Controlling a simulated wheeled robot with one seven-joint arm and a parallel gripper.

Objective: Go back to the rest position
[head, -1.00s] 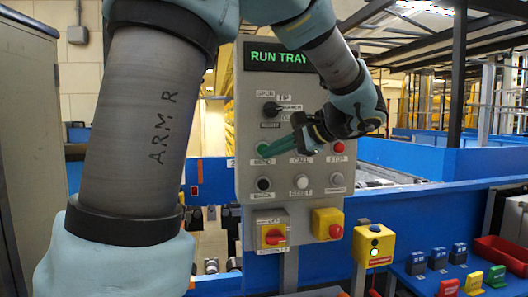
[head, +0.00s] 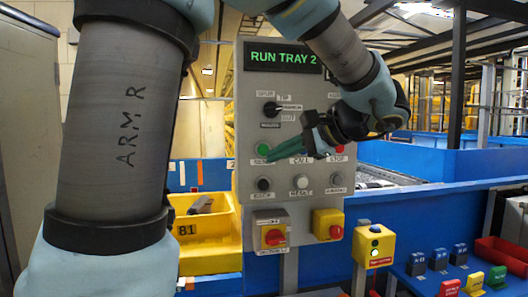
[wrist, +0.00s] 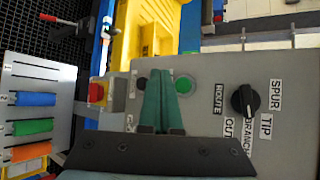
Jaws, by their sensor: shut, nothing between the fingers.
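My gripper (head: 280,152) is in front of the grey control panel (head: 248,205), its green fingers pressed together with nothing between them and pointing left. In the wrist view the shut fingers (wrist: 157,92) stand beside the green button (wrist: 184,85); contact cannot be told. In the head view the green button (head: 263,149) is just left of the fingertips. The panel's display (head: 283,57) reads "RUN TRAY 2". A black selector knob (head: 271,109) sits above the buttons. My grey arm link marked "ARM R" fills the left side.
A yellow box (head: 373,246), coloured blocks and a red bin (head: 503,252) are at right. A red emergency button (head: 335,231) is low on the panel.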

